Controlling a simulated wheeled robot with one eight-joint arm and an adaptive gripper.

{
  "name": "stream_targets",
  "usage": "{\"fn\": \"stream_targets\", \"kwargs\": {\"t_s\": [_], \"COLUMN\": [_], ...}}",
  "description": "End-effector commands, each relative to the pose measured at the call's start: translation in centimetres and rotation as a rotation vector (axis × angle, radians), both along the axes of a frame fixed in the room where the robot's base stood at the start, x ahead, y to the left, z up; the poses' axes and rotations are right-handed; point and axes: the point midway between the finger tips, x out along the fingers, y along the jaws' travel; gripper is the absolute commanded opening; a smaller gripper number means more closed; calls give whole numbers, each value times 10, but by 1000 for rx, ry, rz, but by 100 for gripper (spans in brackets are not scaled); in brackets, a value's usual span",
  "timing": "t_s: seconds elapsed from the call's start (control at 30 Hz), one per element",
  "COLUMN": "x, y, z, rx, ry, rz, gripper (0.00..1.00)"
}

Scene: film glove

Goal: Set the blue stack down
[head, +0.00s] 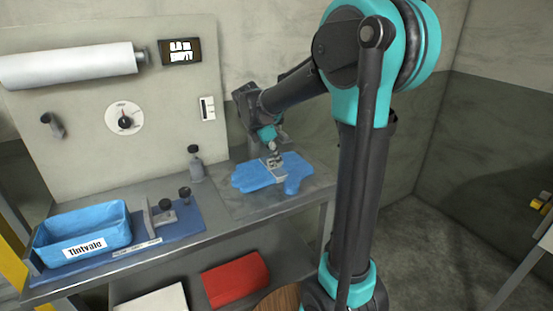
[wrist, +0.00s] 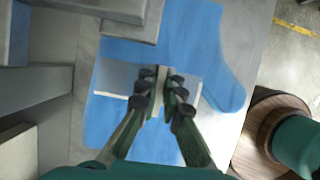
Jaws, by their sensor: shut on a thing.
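The blue stack (head: 258,176) looks like thin glove-shaped sheets and lies flat on or just above the right part of the grey bench; I cannot tell if it touches. It also shows in the wrist view (wrist: 220,60), broad and blue under my fingers. A pale grey plate with a raised tab (wrist: 120,76) sits across its middle. My gripper (head: 272,154) points down over the stack. In the wrist view my gripper (wrist: 163,88) is shut on the pale tab, with the dark fingertips on either side of it. The fingers hide part of the stack.
A blue tray marked Tintvale (head: 83,250) stands at the bench's left, beside a blue mat (head: 187,230) with small dark-knobbed fixtures. A red bundle (head: 235,280) lies on the lower shelf. The bench (head: 310,197) has bare metal around the stack.

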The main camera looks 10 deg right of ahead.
Motion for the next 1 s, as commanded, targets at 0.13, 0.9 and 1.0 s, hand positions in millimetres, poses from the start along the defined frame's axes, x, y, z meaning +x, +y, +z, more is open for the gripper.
{"fn": "stream_targets", "kwargs": {"t_s": [0.13,0.9,1.0], "x": [0,-1,-3], "y": [0,2,8], "z": [0,6,20], "rx": [0,0,0], "ry": [0,0,-1], "rz": [0,1,1], "gripper": [0,28,28]}}
